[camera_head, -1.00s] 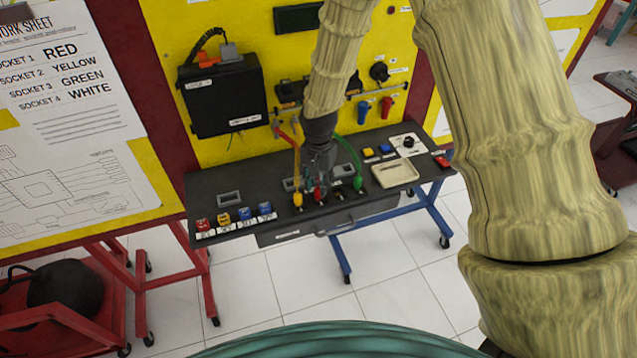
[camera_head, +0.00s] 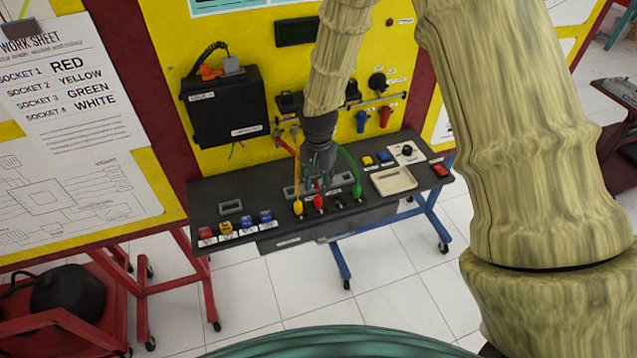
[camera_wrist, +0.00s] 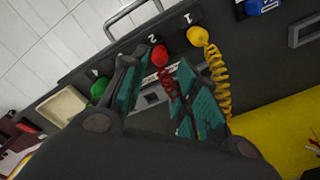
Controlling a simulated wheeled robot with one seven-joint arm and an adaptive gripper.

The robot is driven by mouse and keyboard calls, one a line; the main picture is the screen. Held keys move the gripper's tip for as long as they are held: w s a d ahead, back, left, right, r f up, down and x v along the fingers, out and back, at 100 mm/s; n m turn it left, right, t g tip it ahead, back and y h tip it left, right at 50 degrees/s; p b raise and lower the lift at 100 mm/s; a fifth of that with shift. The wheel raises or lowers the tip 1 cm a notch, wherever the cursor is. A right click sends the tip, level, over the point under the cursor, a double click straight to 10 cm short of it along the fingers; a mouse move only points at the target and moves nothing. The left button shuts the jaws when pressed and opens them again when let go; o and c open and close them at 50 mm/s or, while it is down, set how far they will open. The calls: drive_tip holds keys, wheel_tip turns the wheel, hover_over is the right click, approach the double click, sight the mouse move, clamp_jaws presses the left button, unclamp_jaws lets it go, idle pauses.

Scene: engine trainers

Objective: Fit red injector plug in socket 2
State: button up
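The red injector plug (camera_head: 319,202) stands at socket 2 on the dark bench top, with its red coiled cord rising from it. In the wrist view the red plug (camera_wrist: 160,55) is beside the label 2. My gripper (camera_head: 318,183) is just above it. In the wrist view my gripper (camera_wrist: 165,75) is open, its teal-padded fingers apart on either side of the red cord, with the plug's head beyond them. I see no finger touching the plug. How deep the plug is seated is hidden.
A yellow plug (camera_head: 297,208) stands at socket 1 and a green plug (camera_head: 357,190) at socket 4, close on both sides. A cream tray (camera_head: 408,183) lies to the right. Coloured buttons (camera_head: 226,227) line the bench's left front. A work sheet (camera_head: 70,85) hangs left.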

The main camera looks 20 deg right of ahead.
drive_tip(key=o, duration=0.6)
drive_tip(key=shift+c, duration=0.2)
drive_tip(key=shift+r, duration=0.1)
wheel_tip(320, 180, up, 12)
idle(0.5)
